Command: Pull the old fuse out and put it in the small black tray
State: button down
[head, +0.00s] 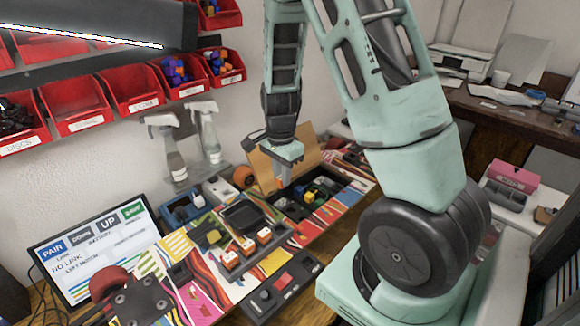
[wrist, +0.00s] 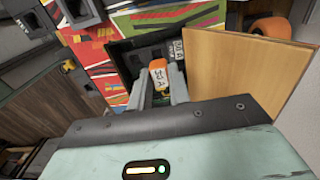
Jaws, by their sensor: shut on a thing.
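My gripper (head: 285,184) points down over the open dark compartment (head: 345,183), beside its raised wooden lid. In the wrist view its two fingers (wrist: 159,90) are shut on an orange-topped fuse (wrist: 158,76) with a printed label. I cannot tell whether the fuse is still seated or clear of its socket; the fuse is too small to make out in the head view. A small black tray (head: 243,216) lies on the colourful board, left of my gripper, and looks empty.
The wooden lid (wrist: 245,72) stands close to the right of my fingers; it also shows in the head view (head: 268,172). Several orange-and-white modules (head: 248,248) sit in front of the tray. Spray bottles (head: 208,140) and a monitor (head: 95,245) stand left.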

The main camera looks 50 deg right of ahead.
jog(key=w+a+r+p, duration=0.2)
jog(key=a+r+p, duration=0.1)
jog(key=a+p, duration=0.8)
jog(key=f+b, duration=0.1)
jog(key=f, duration=0.1)
jog(key=f+b, duration=0.2)
jog(key=a+f+b, duration=0.1)
jog(key=f+b, duration=0.1)
jog(key=shift+f, duration=0.25)
jog(key=c, duration=1.2)
grip_release()
jog(key=shift+c, duration=0.2)
jog(key=shift+r, duration=0.15)
notch_tip(320, 180, up, 17)
jog(key=b, duration=0.1)
